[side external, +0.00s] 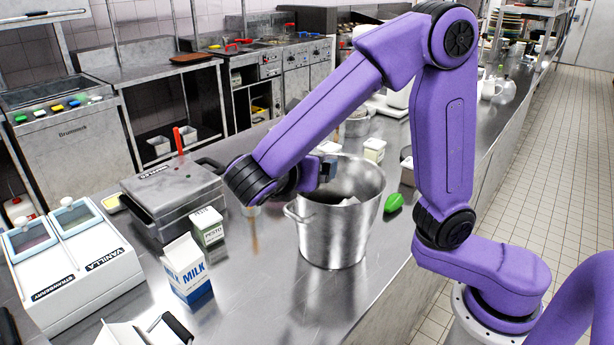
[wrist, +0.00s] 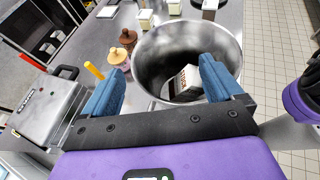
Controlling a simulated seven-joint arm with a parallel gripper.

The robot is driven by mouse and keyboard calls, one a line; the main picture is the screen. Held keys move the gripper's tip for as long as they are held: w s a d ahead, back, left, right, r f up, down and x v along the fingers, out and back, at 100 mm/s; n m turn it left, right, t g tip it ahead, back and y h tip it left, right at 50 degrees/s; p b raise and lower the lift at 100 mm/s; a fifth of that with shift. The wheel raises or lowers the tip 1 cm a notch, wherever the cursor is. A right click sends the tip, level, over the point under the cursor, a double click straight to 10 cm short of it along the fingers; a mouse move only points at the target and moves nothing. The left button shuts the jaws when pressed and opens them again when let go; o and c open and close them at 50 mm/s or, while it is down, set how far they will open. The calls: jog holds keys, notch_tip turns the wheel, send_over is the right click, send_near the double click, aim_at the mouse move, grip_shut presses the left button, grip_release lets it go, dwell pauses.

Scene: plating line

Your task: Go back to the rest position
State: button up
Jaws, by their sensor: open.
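My gripper (side external: 328,168) is open, with its blue fingers above the left part of the rim of a large steel pot (side external: 333,238). In the wrist view my gripper (wrist: 160,82) shows its two blue fingers wide apart with nothing between them. The pot (wrist: 148,52) stands beyond and below the fingers. A whitish box with dark lettering (wrist: 188,78) lies tilted inside the pot, apart from the fingers.
A milk carton (side external: 187,270), a pesto box (side external: 207,227) and a grill press (side external: 172,193) stand left of the pot. A white two-lid vanilla and strawberry unit (side external: 85,285) is at far left. A green pepper (side external: 394,203) lies right of the pot.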

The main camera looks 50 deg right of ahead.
jog(key=s+d+f+m+g+y, duration=0.2)
jog(key=s+f+m+y, duration=0.3)
jog(key=s, duration=0.5)
jog(key=s+d+f+m+g+y, duration=0.2)
jog(key=s+d+f+m+y, duration=0.1)
jog(key=s+y, duration=0.4)
notch_tip(320, 180, down, 2)
jog(key=s+m, duration=0.1)
jog(key=s, duration=0.1)
jog(key=shift+s+d+m+g+y, duration=0.15)
jog(key=shift+s+m+g+y, duration=0.2)
jog(key=shift+m+g+y, duration=0.05)
jog(key=shift+o, duration=0.7)
